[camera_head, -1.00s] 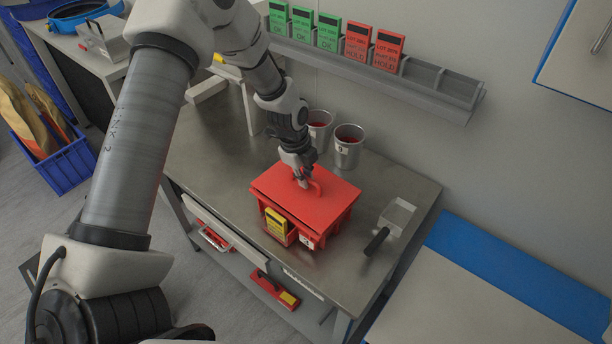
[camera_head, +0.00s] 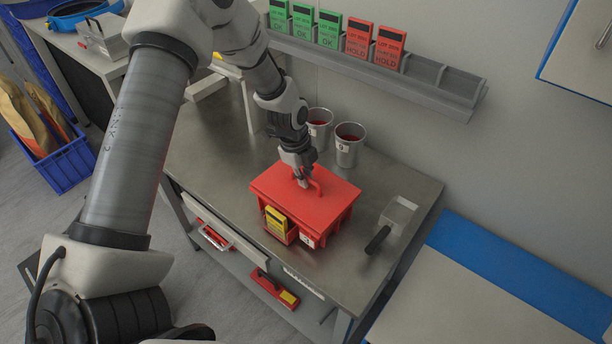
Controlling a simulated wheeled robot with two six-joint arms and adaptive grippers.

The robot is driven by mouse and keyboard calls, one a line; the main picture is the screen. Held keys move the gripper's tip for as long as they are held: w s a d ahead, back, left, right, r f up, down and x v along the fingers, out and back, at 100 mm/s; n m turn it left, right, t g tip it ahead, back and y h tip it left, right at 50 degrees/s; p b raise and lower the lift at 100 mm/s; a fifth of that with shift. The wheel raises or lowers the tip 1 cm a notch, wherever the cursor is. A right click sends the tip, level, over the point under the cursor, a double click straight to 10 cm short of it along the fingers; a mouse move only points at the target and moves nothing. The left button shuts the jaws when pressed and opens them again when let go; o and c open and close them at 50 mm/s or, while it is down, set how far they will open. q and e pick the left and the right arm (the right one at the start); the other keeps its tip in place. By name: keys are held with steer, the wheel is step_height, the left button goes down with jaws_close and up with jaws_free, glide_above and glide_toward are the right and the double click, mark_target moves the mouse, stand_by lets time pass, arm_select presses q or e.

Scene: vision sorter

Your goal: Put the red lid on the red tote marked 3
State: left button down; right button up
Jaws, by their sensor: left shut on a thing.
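The red lid (camera_head: 322,205) lies flat over the top of the red tote (camera_head: 327,231) on the metal table. Its edges look roughly in line with the tote's rim. The tote carries a white label (camera_head: 307,241) on its front, too small to read surely, and a yellow card (camera_head: 276,219) in a front holder. My left gripper (camera_head: 304,183) points down from above and is shut on the lid's red handle. The tote's inside is hidden under the lid. My right gripper is not in view.
Two metal cups (camera_head: 348,146) with red contents stand behind the tote. A metal scoop with a black handle (camera_head: 378,240) lies to the right. A wall rack (camera_head: 440,78) holds green and red cards. The table (camera_head: 210,150) is clear left of the tote.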

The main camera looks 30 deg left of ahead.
mark_target(297, 188)
arm_select(q)
steer(key=c, duration=1.2)
jaws_free()
steer(key=shift+o, duration=0.2)
step_height(297, 188, up, 12)
steer(key=s+a, duration=0.1)
steer(key=shift+s+a, duration=0.15)
steer(key=shift+s, duration=0.15)
steer(key=shift+f, duration=0.15)
